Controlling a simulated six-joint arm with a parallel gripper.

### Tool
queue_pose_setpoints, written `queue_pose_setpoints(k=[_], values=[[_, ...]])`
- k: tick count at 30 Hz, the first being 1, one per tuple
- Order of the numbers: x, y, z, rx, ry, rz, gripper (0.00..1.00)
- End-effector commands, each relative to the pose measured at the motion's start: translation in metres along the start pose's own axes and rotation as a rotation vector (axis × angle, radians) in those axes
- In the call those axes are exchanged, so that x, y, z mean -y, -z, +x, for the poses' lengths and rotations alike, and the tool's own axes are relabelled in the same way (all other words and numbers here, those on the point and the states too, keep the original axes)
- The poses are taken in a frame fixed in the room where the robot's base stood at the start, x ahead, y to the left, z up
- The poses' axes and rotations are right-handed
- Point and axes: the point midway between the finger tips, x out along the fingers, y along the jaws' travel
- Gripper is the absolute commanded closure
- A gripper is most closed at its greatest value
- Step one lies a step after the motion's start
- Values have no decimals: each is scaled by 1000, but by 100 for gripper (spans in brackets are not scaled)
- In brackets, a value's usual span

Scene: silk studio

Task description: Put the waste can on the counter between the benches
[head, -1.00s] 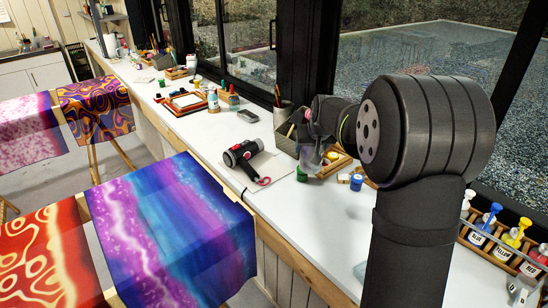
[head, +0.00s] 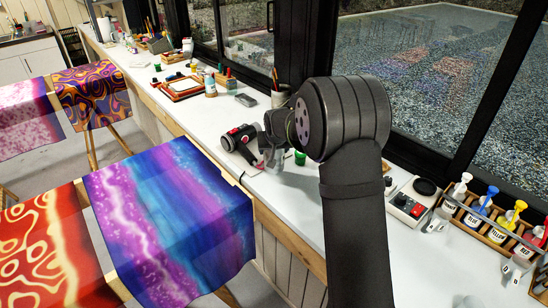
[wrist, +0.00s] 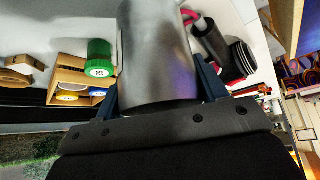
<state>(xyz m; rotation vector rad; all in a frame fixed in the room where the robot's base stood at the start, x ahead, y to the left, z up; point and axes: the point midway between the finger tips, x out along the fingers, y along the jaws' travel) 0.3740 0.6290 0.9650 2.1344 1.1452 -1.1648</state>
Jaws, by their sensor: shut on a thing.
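The waste can (wrist: 158,50) is a grey metallic cylinder in the wrist view. My gripper (wrist: 160,92) is shut on it, with a blue finger on each side. In the head view my gripper (head: 275,130) is over the white counter (head: 215,118), just right of a black and red dryer-like tool. My arm hides part of this area, and the can is hard to make out there. I cannot tell whether its base touches the counter.
The dryer-like tool (head: 240,138) and a green jar (head: 300,158) are close to my gripper. A pencil cup (head: 280,97) stands behind. A scale (head: 412,200) and a pump-bottle rack (head: 490,222) are at right. Draped fabric (head: 170,215) hangs in front of the counter.

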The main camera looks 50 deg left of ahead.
Motion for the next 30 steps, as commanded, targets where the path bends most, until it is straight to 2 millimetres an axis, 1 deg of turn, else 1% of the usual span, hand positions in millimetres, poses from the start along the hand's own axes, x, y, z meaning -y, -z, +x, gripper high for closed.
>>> queue_pose_setpoints(k=[4,7,18,19,20,21,22,30], values=[[0,-12,18,2,0,0,68],[0,-18,28,1,0,1,68],[-1,-21,32,0,0,1,68],[-1,-21,32,2,0,1,30],[-1,-21,32,2,0,1,24],[-1,-21,32,2,0,0,17],[-1,-21,32,2,0,1,12],[-1,-21,31,1,0,0,12]])
